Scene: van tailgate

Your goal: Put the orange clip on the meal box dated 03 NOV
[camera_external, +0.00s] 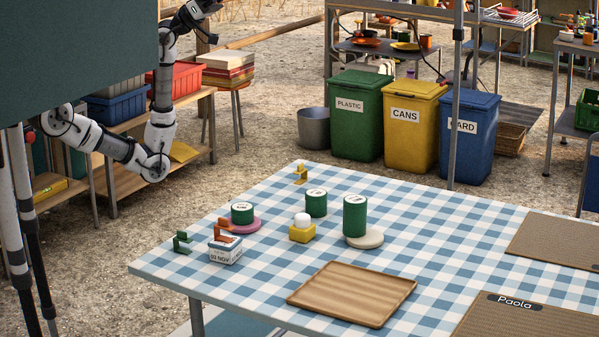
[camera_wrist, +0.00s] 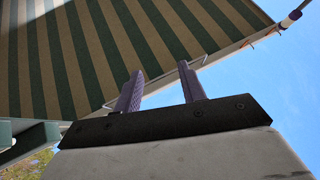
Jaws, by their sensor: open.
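A small white-and-blue meal box (camera_external: 225,253) stands at the near left of the checked table. The date on its front ends in NOV; its day digits are small and hard to read. The orange clip (camera_external: 224,227) shows at the top of this box; I cannot tell whether it grips the box or stands just behind it. My gripper (camera_wrist: 160,70) is open and empty in the wrist view, its two fingers pointing up toward a striped awning. It is far from the table, and the external view does not show its fingers clearly.
A green clip (camera_external: 182,243) and a yellow clip (camera_external: 300,174) stand on the table (camera_external: 420,215). Green tins (camera_external: 354,218), a yellow block with a white top (camera_external: 302,232) and a wooden tray (camera_external: 352,292) are right of the box. A dark panel (camera_external: 75,50) hangs upper left.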

